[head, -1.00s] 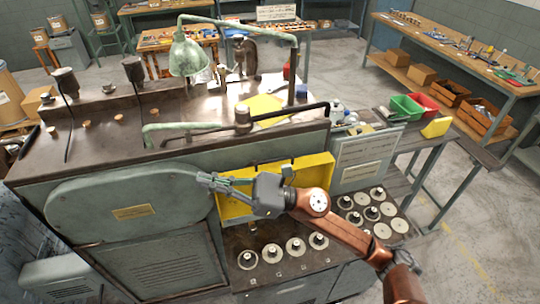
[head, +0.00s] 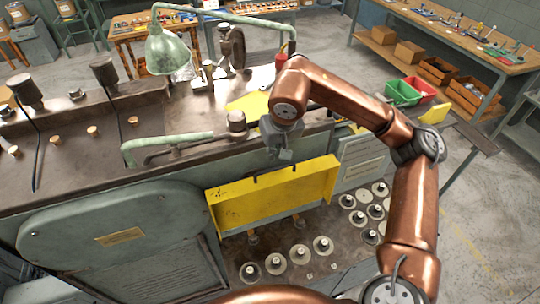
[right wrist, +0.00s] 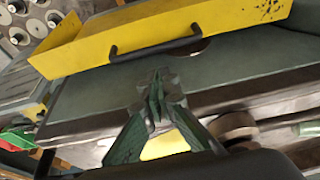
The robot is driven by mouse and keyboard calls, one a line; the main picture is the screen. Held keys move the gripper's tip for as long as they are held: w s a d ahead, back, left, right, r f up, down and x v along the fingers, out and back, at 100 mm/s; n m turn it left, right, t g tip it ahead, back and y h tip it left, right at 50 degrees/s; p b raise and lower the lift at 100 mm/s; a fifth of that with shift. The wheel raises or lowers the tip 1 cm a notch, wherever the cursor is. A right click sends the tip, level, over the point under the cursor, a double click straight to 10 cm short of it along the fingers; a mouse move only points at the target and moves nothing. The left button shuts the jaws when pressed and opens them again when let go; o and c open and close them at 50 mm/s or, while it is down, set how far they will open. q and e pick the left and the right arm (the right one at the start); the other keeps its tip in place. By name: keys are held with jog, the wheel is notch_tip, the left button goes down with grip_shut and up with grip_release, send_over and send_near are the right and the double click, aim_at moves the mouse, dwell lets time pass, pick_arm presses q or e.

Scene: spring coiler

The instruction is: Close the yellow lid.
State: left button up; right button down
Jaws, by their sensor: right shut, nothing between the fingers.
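The yellow lid (head: 262,197) is a shallow tray-like panel on the front of the grey-green machine, tilted outward. Its black handle (head: 290,172) runs along its upper edge. My right gripper (head: 285,157) hangs just above and behind that edge, on the machine side, and its fingertips are partly hidden. In the right wrist view the fingers (right wrist: 160,80) are shut and empty, pointing at the handle (right wrist: 157,48) and the lid (right wrist: 190,27). A small gap seems to separate fingertips and handle; I cannot tell if they touch. My left gripper is not in view.
Pale round discs with dark knobs (head: 300,254) stand below and right of the lid. Green and red bins (head: 402,92) stand at right, beyond my copper arm.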

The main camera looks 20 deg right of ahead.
jog(key=x, duration=0.7)
jog(key=shift+f+p, duration=0.1)
jog(key=shift+p, duration=0.3)
jog(key=shift+w+f, duration=0.15)
jog(key=shift+f, duration=0.4)
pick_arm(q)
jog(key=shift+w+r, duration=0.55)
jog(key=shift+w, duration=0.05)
pick_arm(e)
jog(key=shift+f, duration=0.15)
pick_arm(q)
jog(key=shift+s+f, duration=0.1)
